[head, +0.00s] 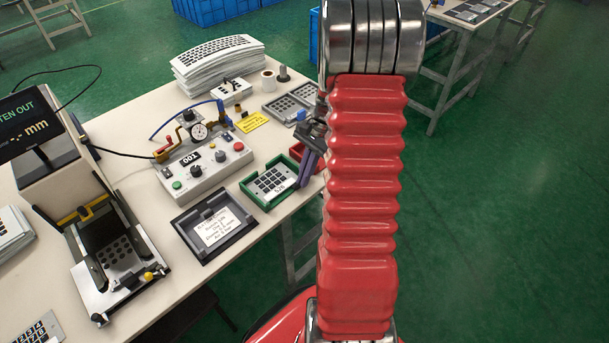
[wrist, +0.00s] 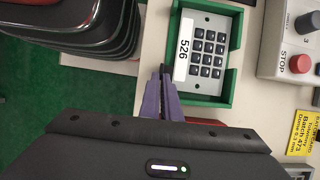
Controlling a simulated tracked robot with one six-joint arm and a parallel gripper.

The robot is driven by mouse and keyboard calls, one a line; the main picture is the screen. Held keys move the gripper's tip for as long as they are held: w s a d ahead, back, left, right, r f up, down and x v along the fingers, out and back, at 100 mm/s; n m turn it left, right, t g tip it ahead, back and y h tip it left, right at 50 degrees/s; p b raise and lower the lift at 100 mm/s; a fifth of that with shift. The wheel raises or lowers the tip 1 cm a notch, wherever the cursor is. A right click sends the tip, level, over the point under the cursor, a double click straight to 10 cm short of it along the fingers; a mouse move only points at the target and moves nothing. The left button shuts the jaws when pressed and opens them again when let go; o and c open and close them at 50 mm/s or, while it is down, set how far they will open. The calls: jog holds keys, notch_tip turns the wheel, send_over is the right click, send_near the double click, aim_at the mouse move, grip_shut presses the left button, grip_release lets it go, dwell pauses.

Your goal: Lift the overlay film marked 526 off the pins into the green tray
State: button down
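The overlay film (wrist: 208,58), a pale plate with dark keys and a white label marked 526, is in or just over the green tray (wrist: 235,45). In the head view, the film (head: 270,186) lies within the outline of the green tray (head: 267,207). My gripper (wrist: 163,72) has its purple fingers drawn together at the film's label-side edge. In the head view, my gripper (head: 301,182) reaches down to the tray's right side. The fingers look shut on the film's edge; the exact contact is small and partly hidden.
A grey control box (head: 205,168) with a gauge stands left of the tray. A black frame holding a white card (head: 214,228) lies in front. A red tray (head: 308,157) is partly hidden behind my arm. A press-like fixture (head: 113,255) stands left.

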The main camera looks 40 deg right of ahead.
jog(key=shift+s+f, duration=0.15)
jog(key=shift+f, duration=0.45)
dwell(0.3)
jog(key=c, duration=1.9)
grip_release()
jog(key=shift+r, duration=0.1)
jog(key=v, duration=1.4)
